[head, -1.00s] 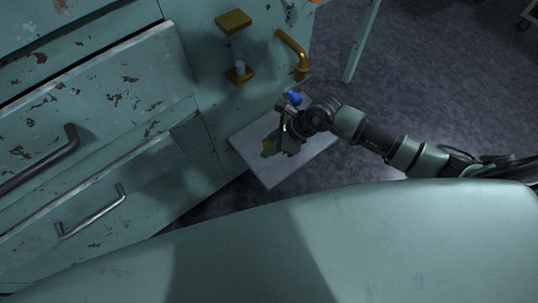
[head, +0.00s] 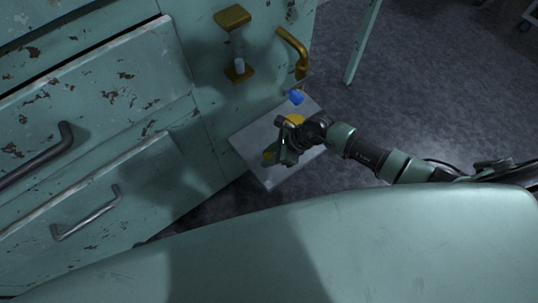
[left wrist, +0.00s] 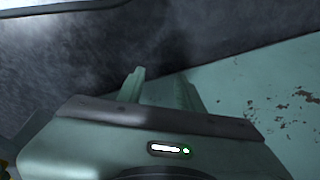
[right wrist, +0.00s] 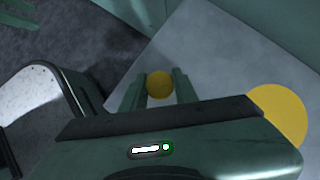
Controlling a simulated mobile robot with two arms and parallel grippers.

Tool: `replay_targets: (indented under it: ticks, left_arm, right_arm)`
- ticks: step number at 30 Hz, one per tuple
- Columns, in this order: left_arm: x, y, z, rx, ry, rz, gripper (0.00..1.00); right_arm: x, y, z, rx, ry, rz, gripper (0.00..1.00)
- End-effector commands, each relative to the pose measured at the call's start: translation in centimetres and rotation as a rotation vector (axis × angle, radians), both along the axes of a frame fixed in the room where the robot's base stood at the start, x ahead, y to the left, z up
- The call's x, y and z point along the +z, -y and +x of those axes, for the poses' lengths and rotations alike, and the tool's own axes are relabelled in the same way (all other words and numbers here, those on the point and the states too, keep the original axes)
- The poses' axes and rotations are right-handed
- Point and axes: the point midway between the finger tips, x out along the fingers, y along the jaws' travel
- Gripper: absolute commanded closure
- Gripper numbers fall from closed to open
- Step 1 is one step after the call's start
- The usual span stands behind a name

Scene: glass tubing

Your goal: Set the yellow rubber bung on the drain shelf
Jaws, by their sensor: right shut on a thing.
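My right gripper (head: 276,157) is over the pale grey drain shelf (head: 244,143), shut on the yellow rubber bung (head: 267,158). In the right wrist view the bung (right wrist: 160,84) shows as a round yellow face between the two fingers. The shelf (right wrist: 215,55) lies behind it in that view; I cannot tell whether the bung touches it. My left gripper (left wrist: 160,85) shows only in the left wrist view, with its fingers apart and nothing between them.
A flat yellow disc (head: 294,119) lies on the shelf beside my right gripper, also in the right wrist view (right wrist: 280,113). A blue piece (head: 296,97) is near the shelf's back. A bent brass pipe (head: 294,50) and brass bracket (head: 234,16) are on the worn green cabinet (head: 95,80).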

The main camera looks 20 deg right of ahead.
Motion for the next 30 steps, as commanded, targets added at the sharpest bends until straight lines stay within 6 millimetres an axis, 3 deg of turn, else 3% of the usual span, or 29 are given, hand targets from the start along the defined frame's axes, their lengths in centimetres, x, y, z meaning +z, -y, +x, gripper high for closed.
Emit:
replay_targets:
  ticks: [1,3,16,30]
  left_arm:
    - [0.1,0.0,0.0,0.000,0.000,0.000,0.64]
    - [0.1,0.0,0.0,0.000,-0.001,0.000,0.64]
    - [0.0,0.0,0.0,0.000,0.005,-0.001,0.64]
    - [-6.2,-0.4,-2.9,-0.007,-0.039,0.005,0.64]
  right_arm:
    - [0.0,0.0,0.0,0.000,0.000,0.000,0.65]
    - [0.0,0.0,0.0,0.000,0.000,0.000,0.49]
    - [0.5,0.2,0.0,-0.001,0.000,-0.001,0.49]
    - [8.4,4.9,-2.2,0.001,0.001,-0.003,0.49]
